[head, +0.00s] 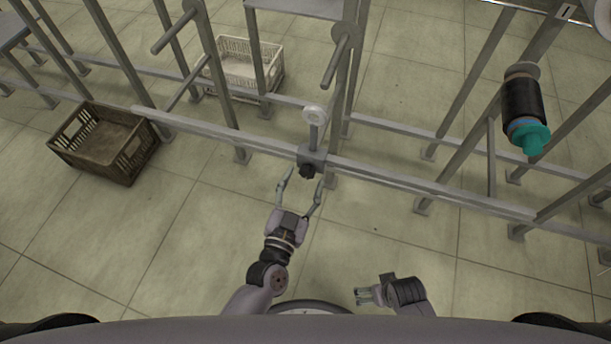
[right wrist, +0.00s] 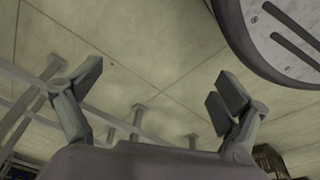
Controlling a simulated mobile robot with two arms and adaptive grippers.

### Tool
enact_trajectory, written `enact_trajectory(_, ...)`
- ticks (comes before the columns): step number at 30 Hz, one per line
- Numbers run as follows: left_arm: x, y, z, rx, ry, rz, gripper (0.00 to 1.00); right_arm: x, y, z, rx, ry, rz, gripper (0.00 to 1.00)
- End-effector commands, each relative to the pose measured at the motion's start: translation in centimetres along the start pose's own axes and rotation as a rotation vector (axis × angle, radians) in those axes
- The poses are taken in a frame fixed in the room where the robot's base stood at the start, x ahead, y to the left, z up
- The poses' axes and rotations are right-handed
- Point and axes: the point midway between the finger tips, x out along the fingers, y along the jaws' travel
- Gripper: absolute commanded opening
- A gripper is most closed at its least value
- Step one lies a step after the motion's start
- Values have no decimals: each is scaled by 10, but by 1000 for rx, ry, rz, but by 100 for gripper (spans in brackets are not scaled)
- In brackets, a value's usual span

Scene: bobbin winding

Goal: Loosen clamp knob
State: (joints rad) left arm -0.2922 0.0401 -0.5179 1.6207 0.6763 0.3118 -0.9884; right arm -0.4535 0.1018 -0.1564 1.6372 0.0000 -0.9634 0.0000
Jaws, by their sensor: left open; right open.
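The clamp knob (head: 306,171) is a small dark knob on the front of a grey clamp block (head: 313,156) on the long horizontal rail. A short post with a white round roller (head: 314,114) rises from the clamp. My left gripper (head: 301,186) is open, its two fingers spread just below the knob and pointing at it. I cannot tell whether a finger touches the knob. My right gripper (head: 360,296) is held low near my base, away from the clamp. In the right wrist view its fingers (right wrist: 160,95) are apart with nothing between them.
The rail (head: 420,187) runs across the frame on several posts. A black bobbin with a teal end (head: 524,108) hangs at the right. A brown crate (head: 104,142) is at the left and a pale crate (head: 243,68) behind the rail. Tiled floor in front is clear.

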Motion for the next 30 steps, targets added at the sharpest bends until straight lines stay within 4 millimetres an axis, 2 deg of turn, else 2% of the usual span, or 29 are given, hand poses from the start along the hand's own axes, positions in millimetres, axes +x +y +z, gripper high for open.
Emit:
enact_trajectory(3,15,0,1,0,0,-2,54,-4,0,-4,1,4,1,94)
enact_trajectory(6,22,0,1,1,0,-1,54,-7,1,-6,1,6,1,94)
enact_trajectory(16,24,0,1,0,-2,0,54,-9,1,-7,1,7,1,94)
enact_trajectory(30,24,0,1,1,-1,-1,23,-9,1,-7,1,8,1,94)
